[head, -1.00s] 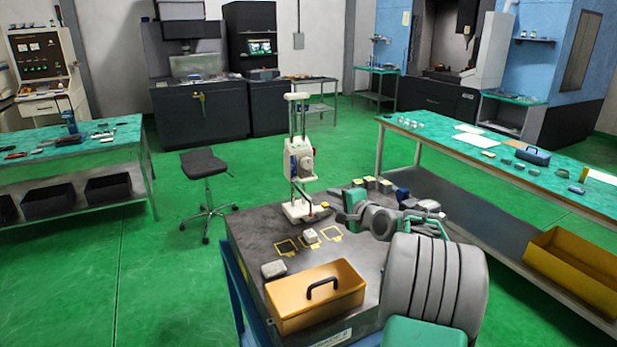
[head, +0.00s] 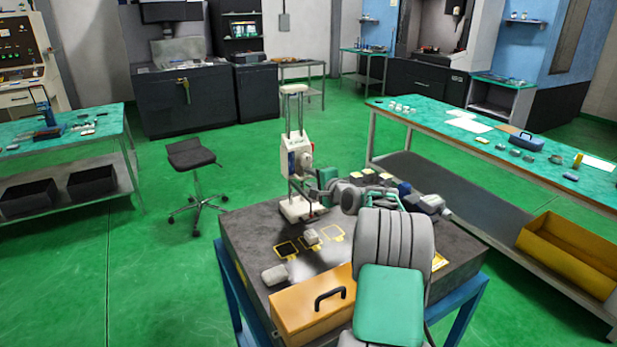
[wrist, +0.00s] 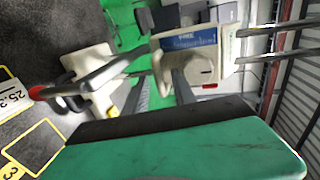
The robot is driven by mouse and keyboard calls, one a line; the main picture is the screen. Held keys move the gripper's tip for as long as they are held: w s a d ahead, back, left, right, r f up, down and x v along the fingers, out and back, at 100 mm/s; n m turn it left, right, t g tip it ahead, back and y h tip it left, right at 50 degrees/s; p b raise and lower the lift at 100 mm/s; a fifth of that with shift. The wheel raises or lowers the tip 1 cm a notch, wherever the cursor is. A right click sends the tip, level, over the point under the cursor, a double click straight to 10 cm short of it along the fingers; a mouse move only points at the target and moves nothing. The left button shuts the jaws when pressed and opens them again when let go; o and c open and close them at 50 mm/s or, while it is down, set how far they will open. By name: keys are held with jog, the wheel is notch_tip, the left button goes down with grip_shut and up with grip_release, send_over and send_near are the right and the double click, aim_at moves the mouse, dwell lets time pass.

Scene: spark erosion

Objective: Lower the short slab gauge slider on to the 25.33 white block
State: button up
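The height gauge stands at the back of the dark slab, with a white slider body (head: 298,157) on two upright columns above a white base (head: 301,208). In the wrist view the slider (wrist: 190,55) shows up close, tilted by the camera, with a grey arm ending in a red tip. A small pale block (head: 311,237) sits at the middle yellow outline on the slab. A label reading "25.3", cut off, shows in the wrist view (wrist: 12,97). My gripper (head: 326,181) is just right of the gauge, near slider height. Contact and finger opening are unclear.
An orange box with a dark handle (head: 305,310) and a grey block (head: 275,275) are at the slab's front. Several yellow-topped blocks (head: 372,175) and dark tools (head: 430,204) lie behind and right of my arm. Bare slab (head: 250,228) is at left.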

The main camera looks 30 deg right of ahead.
jog(key=shift+c, duration=0.3)
grip_shut()
dwell(0.3)
